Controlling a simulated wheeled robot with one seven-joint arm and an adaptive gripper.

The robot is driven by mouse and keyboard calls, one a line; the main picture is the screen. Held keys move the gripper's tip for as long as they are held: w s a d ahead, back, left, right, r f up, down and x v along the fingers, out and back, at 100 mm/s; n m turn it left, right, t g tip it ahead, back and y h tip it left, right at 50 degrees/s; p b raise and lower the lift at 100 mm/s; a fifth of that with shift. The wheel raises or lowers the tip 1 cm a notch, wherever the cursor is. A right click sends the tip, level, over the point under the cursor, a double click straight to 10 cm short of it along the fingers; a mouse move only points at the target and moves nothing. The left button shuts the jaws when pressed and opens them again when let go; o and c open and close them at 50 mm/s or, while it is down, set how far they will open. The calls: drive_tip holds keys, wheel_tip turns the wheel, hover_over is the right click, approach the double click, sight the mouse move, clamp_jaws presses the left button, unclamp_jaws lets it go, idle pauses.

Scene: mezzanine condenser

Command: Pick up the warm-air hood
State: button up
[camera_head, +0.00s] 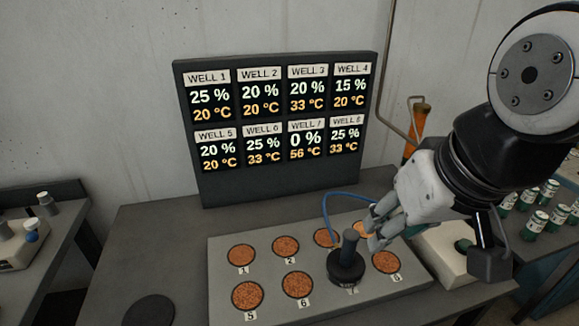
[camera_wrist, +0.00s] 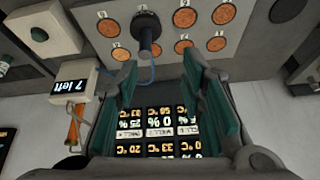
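The warm-air hood is likely the black round cap with an upright handle (camera_head: 346,263), standing over well 7 on the grey plate (camera_head: 400,298). A blue hose runs from it. In the wrist view the hood (camera_wrist: 147,30) shows at the top, beyond the fingertips. My gripper (camera_head: 377,228) is just above and to the right of the hood's handle in the head view, apart from it as far as I can tell. In the wrist view my gripper (camera_wrist: 158,68) has its two green-padded fingers spread wide with nothing between them.
The plate has several numbered wells with brown granules (camera_head: 285,246). A dark display board (camera_head: 275,190) stands behind; well 7 reads 0 %, 56 °C. A pale box with a green button (camera_head: 440,262) is at right, near my arm. Capped jars (camera_head: 535,225) stand farther right. A black disc (camera_head: 150,311) lies front left.

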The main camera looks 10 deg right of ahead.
drive_tip(key=shift+o, duration=0.3)
drive_tip(key=w+m, duration=0.1)
drive_tip(key=w+m+g+y, duration=0.1)
drive_tip(key=w, duration=0.1)
drive_tip(key=w+f+m+p, duration=0.1)
drive_tip(key=m, duration=0.1)
drive_tip(key=shift+w+a+g+y, duration=0.15)
drive_tip(key=shift+w+g+y, duration=0.1)
drive_tip(key=shift+g+y, duration=0.05)
drive_tip(key=m+g+h+p, duration=0.2)
drive_tip(key=m+g+p, duration=0.1)
drive_tip(key=m, duration=1.1)
hover_over(351, 235)
wheel_tip(351, 235, down, 12)
drive_tip(key=shift+a+r, duration=0.1)
drive_tip(key=shift+f, duration=0.3)
wheel_tip(351, 235, down, 8)
drive_tip(key=shift+f+b, duration=0.1)
drive_tip(key=shift+b, duration=0.4)
drive_tip(key=shift+w+d+f, duration=0.1)
drive_tip(key=shift+d+f, duration=0.05)
drive_tip(key=shift+f, duration=1.2)
drive_tip(key=shift+w+d+f, duration=0.1)
drive_tip(key=shift+f, duration=1.2)
clamp_jaws()
